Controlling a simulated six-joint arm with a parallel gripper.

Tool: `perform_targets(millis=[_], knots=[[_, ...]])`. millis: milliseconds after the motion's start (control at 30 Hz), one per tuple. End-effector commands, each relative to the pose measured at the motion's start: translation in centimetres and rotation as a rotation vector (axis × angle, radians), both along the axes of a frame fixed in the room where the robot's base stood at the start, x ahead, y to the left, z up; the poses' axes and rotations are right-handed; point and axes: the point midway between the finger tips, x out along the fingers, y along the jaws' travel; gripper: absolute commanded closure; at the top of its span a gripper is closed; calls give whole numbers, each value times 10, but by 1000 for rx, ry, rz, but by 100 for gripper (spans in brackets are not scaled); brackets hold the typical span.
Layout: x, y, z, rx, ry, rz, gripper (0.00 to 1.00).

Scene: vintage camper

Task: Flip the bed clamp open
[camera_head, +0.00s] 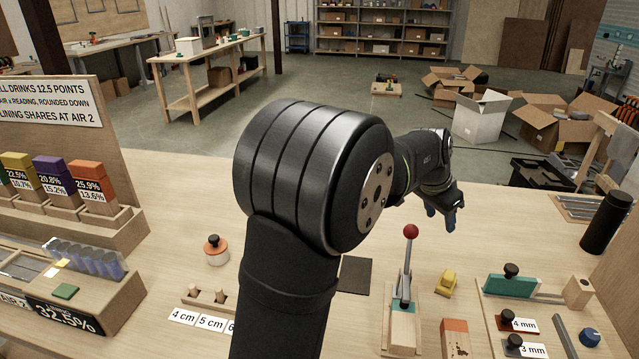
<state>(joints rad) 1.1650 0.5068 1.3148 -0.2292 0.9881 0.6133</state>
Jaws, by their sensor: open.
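A lever with a red ball knob (411,231) stands nearly upright on a narrow wooden base (403,335) with a teal pad, at the front right of the bench. It may be the bed clamp; no label confirms this. My gripper (441,217) is behind and to the right of the knob, above the bench, pointing down. Its two blue fingertips are apart, with nothing seen between them. It appears clear of the lever. My arm crosses the middle of the view and hides part of the bench.
A small yellow block (447,282) sits right of the lever. A wooden board (545,330) with a green slider and gauge pieces is at the right. A dark bottle (606,222) stands behind it. An orange-rimmed pot (216,250) is at left. The bench behind the lever is fairly clear.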

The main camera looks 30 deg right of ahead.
Motion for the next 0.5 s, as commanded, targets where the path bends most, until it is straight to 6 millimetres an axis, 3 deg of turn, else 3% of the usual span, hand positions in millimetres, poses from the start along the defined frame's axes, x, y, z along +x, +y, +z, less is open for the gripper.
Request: perform_targets(millis=[33,233,500], knots=[[0,0,0,0,0,0,63],[-3,15,6,33,-58,-35,100],[-7,79,26,191,-310,-179,100]])
